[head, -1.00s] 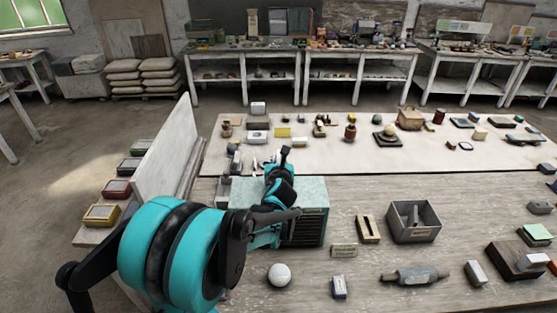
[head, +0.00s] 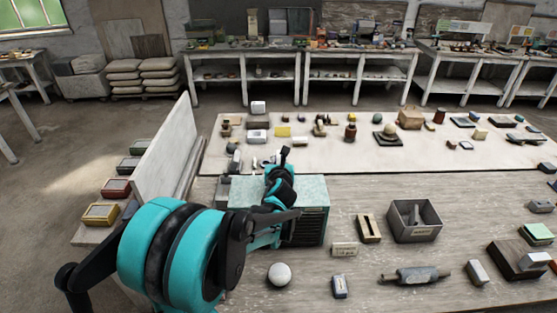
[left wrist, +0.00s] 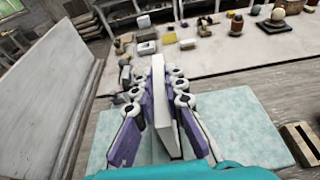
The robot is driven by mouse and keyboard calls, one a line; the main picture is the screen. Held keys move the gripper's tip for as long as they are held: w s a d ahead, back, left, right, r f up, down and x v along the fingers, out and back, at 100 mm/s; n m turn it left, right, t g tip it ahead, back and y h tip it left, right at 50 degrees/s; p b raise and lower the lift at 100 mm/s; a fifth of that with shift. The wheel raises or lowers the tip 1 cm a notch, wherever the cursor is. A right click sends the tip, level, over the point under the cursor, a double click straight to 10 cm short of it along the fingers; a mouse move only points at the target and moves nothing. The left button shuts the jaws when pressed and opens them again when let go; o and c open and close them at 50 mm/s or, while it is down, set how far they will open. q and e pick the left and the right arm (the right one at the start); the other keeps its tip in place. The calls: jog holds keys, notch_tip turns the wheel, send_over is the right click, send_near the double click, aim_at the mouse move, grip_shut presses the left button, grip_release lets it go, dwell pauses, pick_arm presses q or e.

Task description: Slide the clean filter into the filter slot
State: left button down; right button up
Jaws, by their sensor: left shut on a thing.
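My left gripper (left wrist: 168,82) is shut on a thin white slab, the clean filter (left wrist: 162,112), which stands on edge between the finger pairs. In the head view my left gripper (head: 283,158) is over the far part of a teal box (head: 312,188) with dark louvres on its front. The box's pale teal top also shows on both sides of the gripper in the left wrist view (left wrist: 240,130). My arm hides the filter in the head view. I cannot make out the filter slot, or whether the filter touches the box. My right gripper is not in view.
A white upright panel (head: 168,148) stands left of the box. A white ball (head: 279,274), a slotted wooden block (head: 369,228) and a grey bin (head: 414,234) are on the near table. Several small objects stand on the pale table behind.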

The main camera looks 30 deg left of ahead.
pick_arm(q)
jog(key=shift+f+b, duration=1.85)
jog(key=shift+f, duration=0.3)
jog(key=c, duration=1.5)
grip_release()
jog(key=shift+r, duration=0.15)
jog(key=shift+r+p, duration=1.55)
jog(key=shift+r, duration=0.4)
